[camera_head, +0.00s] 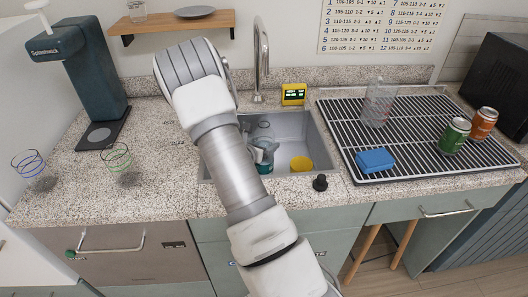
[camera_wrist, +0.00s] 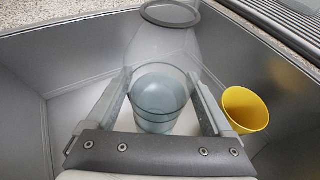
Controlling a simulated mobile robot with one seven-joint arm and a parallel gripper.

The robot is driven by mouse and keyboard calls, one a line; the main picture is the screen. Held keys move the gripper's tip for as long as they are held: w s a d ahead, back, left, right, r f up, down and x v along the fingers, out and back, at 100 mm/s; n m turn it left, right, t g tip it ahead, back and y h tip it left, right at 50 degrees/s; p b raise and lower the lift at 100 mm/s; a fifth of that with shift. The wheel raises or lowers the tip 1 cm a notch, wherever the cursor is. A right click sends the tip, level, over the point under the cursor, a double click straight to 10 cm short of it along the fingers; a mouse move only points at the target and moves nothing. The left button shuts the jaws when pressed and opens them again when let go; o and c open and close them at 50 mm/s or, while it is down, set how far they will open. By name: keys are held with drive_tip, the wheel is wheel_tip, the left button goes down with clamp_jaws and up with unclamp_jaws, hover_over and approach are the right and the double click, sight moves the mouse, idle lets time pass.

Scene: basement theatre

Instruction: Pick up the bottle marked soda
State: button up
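A clear, bluish see-through vessel (camera_wrist: 158,102) stands in the sink between my fingers in the wrist view. It also shows in the head view (camera_head: 266,142), partly hidden by my arm. I can read no soda marking on it and cannot tell whether it is the bottle. My gripper (camera_wrist: 161,76) is open and low in the sink, with a finger on each side of the vessel. Whether the fingers touch it is unclear. Another clear container (camera_head: 379,102) stands on the drying rack, with no readable label.
A yellow cup (camera_wrist: 245,109) sits close to my right finger. The grey sink walls (camera_wrist: 75,55) are near. The drying rack (camera_head: 340,125) holds a blue sponge (camera_head: 375,160), a green can (camera_head: 454,136) and an orange can (camera_head: 483,122). Two wire-like glasses (camera_head: 117,157) stand left.

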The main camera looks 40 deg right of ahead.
clamp_jaws()
drive_tip(key=shift+r, duration=0.1)
